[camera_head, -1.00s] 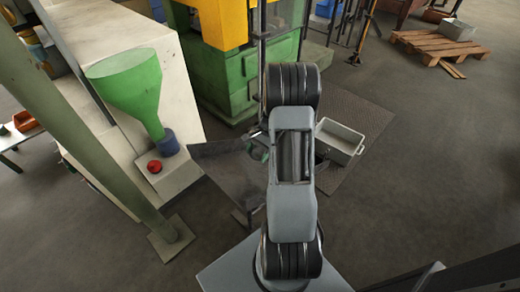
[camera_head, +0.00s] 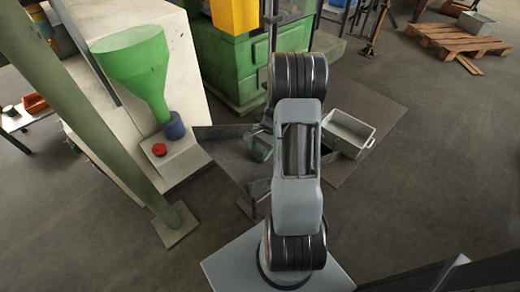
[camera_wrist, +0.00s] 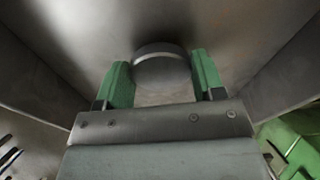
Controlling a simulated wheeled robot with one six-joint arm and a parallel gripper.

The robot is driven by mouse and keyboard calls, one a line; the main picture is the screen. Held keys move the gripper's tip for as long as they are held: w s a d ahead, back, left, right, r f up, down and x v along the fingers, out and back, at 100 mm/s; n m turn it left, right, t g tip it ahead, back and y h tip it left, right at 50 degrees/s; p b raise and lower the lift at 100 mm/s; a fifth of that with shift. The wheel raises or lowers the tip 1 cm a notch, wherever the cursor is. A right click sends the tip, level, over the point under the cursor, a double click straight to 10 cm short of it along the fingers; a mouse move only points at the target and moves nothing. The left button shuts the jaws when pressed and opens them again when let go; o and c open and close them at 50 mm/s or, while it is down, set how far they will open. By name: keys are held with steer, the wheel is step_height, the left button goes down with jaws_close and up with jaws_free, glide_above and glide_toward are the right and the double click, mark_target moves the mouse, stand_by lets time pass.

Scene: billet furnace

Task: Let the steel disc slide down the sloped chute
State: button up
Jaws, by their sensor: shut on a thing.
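The steel disc (camera_wrist: 162,70) is grey and round, with a bright rim, and sits between the two green fingers of my gripper (camera_wrist: 162,78) in the wrist view. My gripper is shut on it. The sloped chute (camera_wrist: 250,70) is grey sheet metal; its surface lies under and beyond the disc, with side walls left and right. In the head view, the chute (camera_head: 222,148) stands left of my arm, and my gripper (camera_head: 262,146) is over it, partly hidden by my arm. I cannot tell whether the disc touches the chute.
A grey open box (camera_head: 348,132) stands on a dark floor mat right of my arm. A green funnel (camera_head: 137,65) and a red button (camera_head: 159,150) are on the pale machine at left. A slanting post (camera_head: 95,120) stands in front of it. Open floor lies at right.

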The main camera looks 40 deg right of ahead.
steer(key=o, duration=1.2)
steer(key=shift+o, duration=0.2)
steer(key=shift+r, duration=0.1)
steer(key=p+v, duration=0.2)
steer(key=v, duration=1.1)
steer(key=shift+d+r+p, duration=0.15)
steer(key=shift+r+p, duration=0.15)
steer(key=shift+w, duration=0.1)
